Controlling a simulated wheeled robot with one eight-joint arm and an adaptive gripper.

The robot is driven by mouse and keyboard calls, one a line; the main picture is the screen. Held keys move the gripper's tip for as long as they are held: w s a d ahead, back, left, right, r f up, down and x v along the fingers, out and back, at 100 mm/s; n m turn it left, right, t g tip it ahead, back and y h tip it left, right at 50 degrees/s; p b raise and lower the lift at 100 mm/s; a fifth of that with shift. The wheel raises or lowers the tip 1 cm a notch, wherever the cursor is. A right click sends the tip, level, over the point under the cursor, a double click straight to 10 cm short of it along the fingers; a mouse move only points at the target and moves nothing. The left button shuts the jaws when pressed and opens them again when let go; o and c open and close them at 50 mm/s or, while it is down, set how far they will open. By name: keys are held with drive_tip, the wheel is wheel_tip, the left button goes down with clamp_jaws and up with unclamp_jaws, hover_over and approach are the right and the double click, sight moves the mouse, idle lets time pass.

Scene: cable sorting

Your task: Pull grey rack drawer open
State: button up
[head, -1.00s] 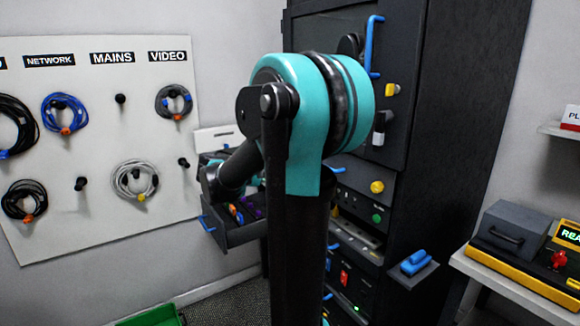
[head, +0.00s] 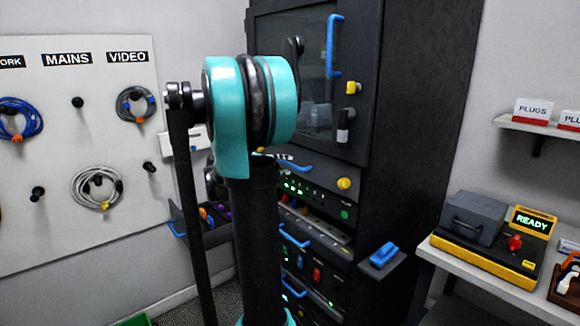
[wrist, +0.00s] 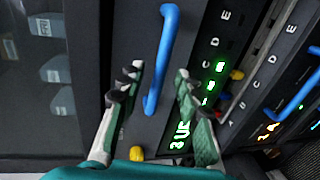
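The grey rack drawer (head: 318,190) is a dark front with green lights, a yellow knob and a blue handle (head: 296,166). It looks closed, flush in the rack. In the wrist view the blue handle (wrist: 160,60) stands between the two fingers of my gripper (wrist: 158,72), with the drawer front (wrist: 192,40) behind it. The fingers are apart, one on each side of the handle, with visible gaps. In the head view my arm hides most of the gripper and the handle's left part.
The tall dark rack (head: 415,130) has a glass door (head: 305,110) above and more blue-handled units below. A small ledge with a blue item (head: 383,254) juts from its side. An open drawer (head: 205,232) with coloured items is at left. A bench (head: 500,275) is at right.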

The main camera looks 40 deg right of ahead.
sight(290, 165)
drive_tip(key=shift+x, duration=1.65)
clamp_jaws()
